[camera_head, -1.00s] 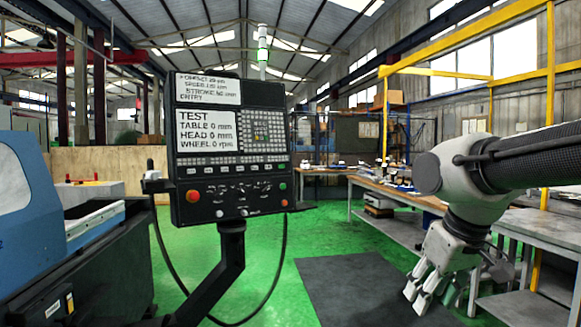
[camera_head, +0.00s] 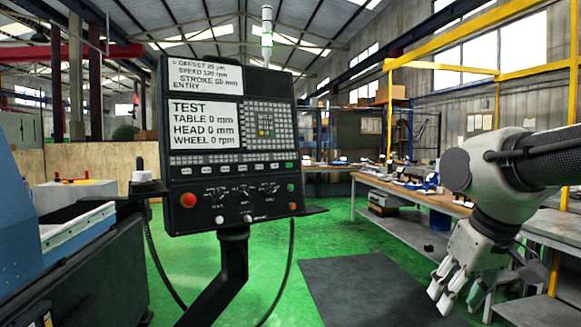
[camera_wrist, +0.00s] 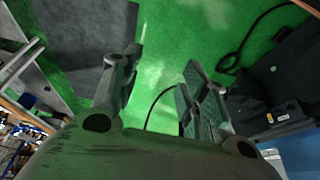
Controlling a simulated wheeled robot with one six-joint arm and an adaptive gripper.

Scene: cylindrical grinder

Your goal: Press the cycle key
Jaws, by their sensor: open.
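The control panel (camera_head: 230,150) stands on a black post in the middle of the head view, its face turned towards me. Its screens read TEST, with table, head and wheel at 0. A keypad, a row of small keys, one of them green (camera_head: 289,165), knobs, and a red round button (camera_head: 188,200) sit on it. Further green and red buttons are at its lower right. I cannot read which is the cycle key. My gripper (camera_head: 455,296) hangs to the right of the panel, pointing down, well apart from it. In the wrist view my gripper (camera_wrist: 160,85) is open and empty above the floor.
A blue grinder (camera_head: 55,225) stands at the left. A long workbench (camera_head: 400,198) with small parts runs along the right, close to my arm. A dark mat (camera_head: 365,285) lies on the green floor. Free floor lies between panel and bench.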

